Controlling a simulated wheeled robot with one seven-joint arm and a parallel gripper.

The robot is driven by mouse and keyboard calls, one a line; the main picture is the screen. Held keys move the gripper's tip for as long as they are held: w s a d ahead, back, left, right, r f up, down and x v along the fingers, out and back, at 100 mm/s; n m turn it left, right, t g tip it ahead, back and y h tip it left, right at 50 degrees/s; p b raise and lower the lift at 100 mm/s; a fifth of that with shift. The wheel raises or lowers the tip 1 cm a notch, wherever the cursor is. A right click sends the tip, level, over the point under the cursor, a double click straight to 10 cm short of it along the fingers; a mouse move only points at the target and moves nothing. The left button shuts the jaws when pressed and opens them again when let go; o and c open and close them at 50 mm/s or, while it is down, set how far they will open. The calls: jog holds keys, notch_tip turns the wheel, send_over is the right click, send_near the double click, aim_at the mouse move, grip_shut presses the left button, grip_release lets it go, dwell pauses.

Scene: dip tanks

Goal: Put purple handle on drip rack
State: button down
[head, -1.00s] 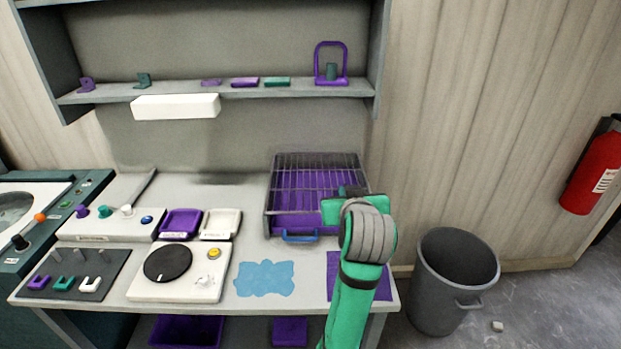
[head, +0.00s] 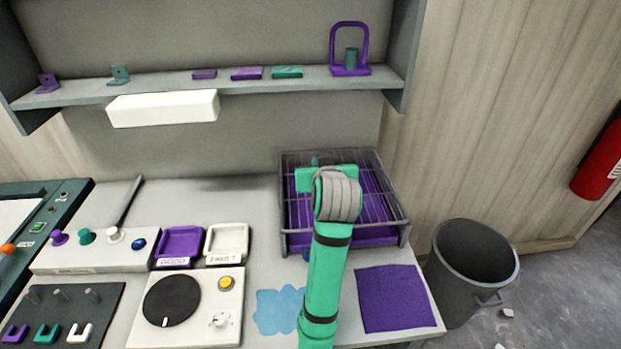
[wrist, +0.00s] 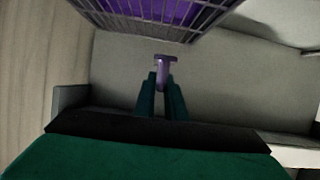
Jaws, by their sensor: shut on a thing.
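The purple handle (wrist: 163,68) is between the fingertips of my gripper (wrist: 162,84) in the wrist view. My gripper is shut on it. The drip rack is a grey wire rack with a purple tray below (head: 386,193), at the back right of the bench in the head view. Its wire edge (wrist: 205,30) also shows at the top of the wrist view. In the head view my arm covers the middle of the rack and hides the fingers and handle. I cannot tell how high the handle is above the wires.
A shelf (head: 300,84) with small purple and green parts runs above the bench. A purple mat (head: 397,298) and a blue patch (head: 279,311) lie in front of the rack. Purple (head: 181,243) and white (head: 225,242) trays stand left. A grey bin (head: 470,275) stands right.

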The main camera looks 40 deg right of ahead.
jog(key=w+f, duration=0.2)
jog(key=w, duration=0.1)
jog(key=w+d+f, duration=0.1)
jog(key=w+f, duration=0.2)
jog(key=w+d+f, duration=0.1)
jog(key=w+f, duration=0.1)
jog(key=w, duration=0.1)
jog(key=shift+f, duration=0.15)
jog(key=shift+w+f, duration=0.4)
jog(key=shift+f, duration=1.6)
jog(key=shift+f, duration=0.15)
jog(key=c, duration=1.8)
grip_release()
jog(key=v, duration=1.2)
jog(key=shift+r, duration=0.25)
